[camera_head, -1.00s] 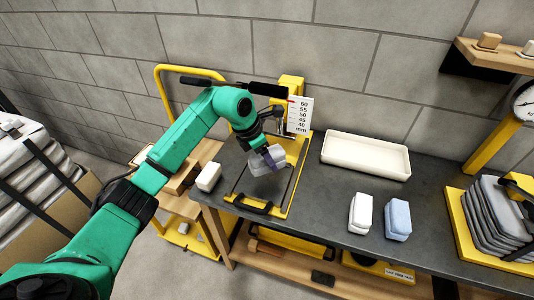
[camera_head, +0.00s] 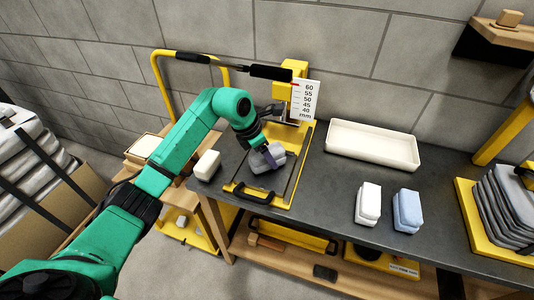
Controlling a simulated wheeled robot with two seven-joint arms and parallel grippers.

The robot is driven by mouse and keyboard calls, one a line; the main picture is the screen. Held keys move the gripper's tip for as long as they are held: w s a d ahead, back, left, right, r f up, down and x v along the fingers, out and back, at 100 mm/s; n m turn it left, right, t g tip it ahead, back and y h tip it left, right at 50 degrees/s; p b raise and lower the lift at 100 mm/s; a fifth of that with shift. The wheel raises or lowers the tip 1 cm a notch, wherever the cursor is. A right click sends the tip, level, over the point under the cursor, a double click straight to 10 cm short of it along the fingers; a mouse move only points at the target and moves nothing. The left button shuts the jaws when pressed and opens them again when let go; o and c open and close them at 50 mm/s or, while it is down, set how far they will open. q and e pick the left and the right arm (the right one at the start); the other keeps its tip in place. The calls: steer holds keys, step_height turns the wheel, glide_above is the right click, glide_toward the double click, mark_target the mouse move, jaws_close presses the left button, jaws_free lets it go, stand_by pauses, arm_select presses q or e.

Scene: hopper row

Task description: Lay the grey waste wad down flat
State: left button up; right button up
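The grey waste wad (camera_head: 262,164) is in the fingers of my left gripper (camera_head: 270,153), over the dark bed of the yellow-framed press (camera_head: 290,180). It looks roughly level and at or just above the bed; I cannot tell whether it touches. The gripper hides part of its top and right side. My green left arm comes in from the left. My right gripper is not in view.
A white wad (camera_head: 207,165) lies left of the press. A white wad (camera_head: 368,203) and a blue wad (camera_head: 407,210) lie to the right. An empty cream tray (camera_head: 372,158) stands behind them. A scale card (camera_head: 305,101) stands at the back of the press.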

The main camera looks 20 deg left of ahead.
arm_select(q)
steer(key=shift+f, duration=0.3)
steer(key=o, duration=1.4)
steer(key=shift+r, duration=0.15)
steer(key=shift+s+a+r, duration=0.1)
steer(key=shift+r, duration=0.2)
steer(key=b+v, duration=0.1)
steer(key=v, duration=0.2)
steer(key=shift+a+r, duration=0.1)
steer(key=shift+r, duration=0.15)
steer(key=s+a+b, duration=0.1)
steer(key=s+a, duration=0.1)
steer(key=a, duration=0.1)
steer(key=s+a+b, duration=0.1)
steer(key=s+a, duration=0.2)
steer(key=s+a+b, duration=0.2)
steer(key=s+a, duration=0.1)
steer(key=shift+s+r, duration=0.2)
steer(key=shift+r, duration=0.05)
